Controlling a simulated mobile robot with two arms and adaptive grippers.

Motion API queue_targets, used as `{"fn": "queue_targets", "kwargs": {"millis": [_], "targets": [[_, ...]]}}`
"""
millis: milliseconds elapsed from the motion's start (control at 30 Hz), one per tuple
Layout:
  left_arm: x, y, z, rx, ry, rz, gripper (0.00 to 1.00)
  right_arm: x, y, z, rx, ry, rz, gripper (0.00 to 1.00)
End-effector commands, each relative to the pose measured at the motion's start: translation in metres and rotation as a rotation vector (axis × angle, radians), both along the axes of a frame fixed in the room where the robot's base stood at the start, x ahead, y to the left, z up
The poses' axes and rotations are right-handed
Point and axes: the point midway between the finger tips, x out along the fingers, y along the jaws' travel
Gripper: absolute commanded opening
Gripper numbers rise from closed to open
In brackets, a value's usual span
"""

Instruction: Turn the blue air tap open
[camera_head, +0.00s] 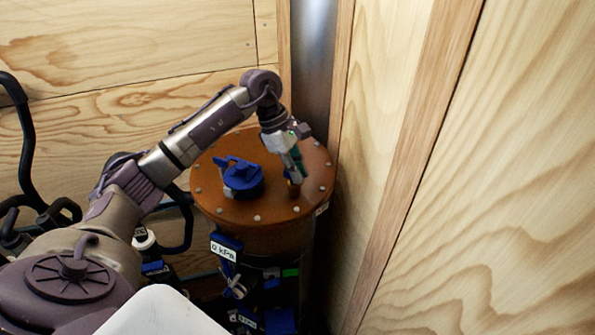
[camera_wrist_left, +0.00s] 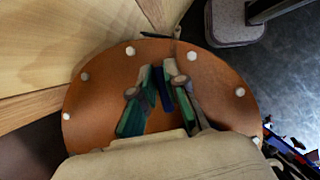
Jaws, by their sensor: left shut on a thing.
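My left gripper (camera_head: 293,166) reaches down from above onto the right part of an orange-brown round lid (camera_head: 262,211). In the left wrist view its two green-padded fingers (camera_wrist_left: 157,78) are closed in on a narrow dark blue piece, which looks like the blue air tap (camera_wrist_left: 163,95). The fingers hide most of the tap, so how far it is turned cannot be told. In the head view only a small orange and blue bit shows under the fingertips. My right gripper is not in view.
A larger blue fitting with a side lever (camera_head: 243,180) stands on the lid, left of the gripper. White-headed bolts ring the lid. A "0 kPa" label (camera_head: 223,247) is on the drum's front. Wooden walls (camera_head: 400,130) stand close behind and right. Black hoses (camera_head: 25,140) are at left.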

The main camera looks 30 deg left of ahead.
Motion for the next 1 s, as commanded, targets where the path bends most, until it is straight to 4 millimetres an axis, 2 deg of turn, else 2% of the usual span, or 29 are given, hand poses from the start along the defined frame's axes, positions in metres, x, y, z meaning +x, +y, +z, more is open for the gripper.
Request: {"fn": "queue_targets", "kwargs": {"millis": [267,600,1000], "targets": [[0.002,0.002,-0.004,0.004,-0.004,0.166,0.0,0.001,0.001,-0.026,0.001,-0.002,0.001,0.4],[0.005,0.003,-0.004,0.002,-0.006,0.48,0.0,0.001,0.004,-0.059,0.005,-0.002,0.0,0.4],[0.007,0.005,-0.002,0.001,-0.006,0.859,0.0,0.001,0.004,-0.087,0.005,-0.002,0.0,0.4]]}}
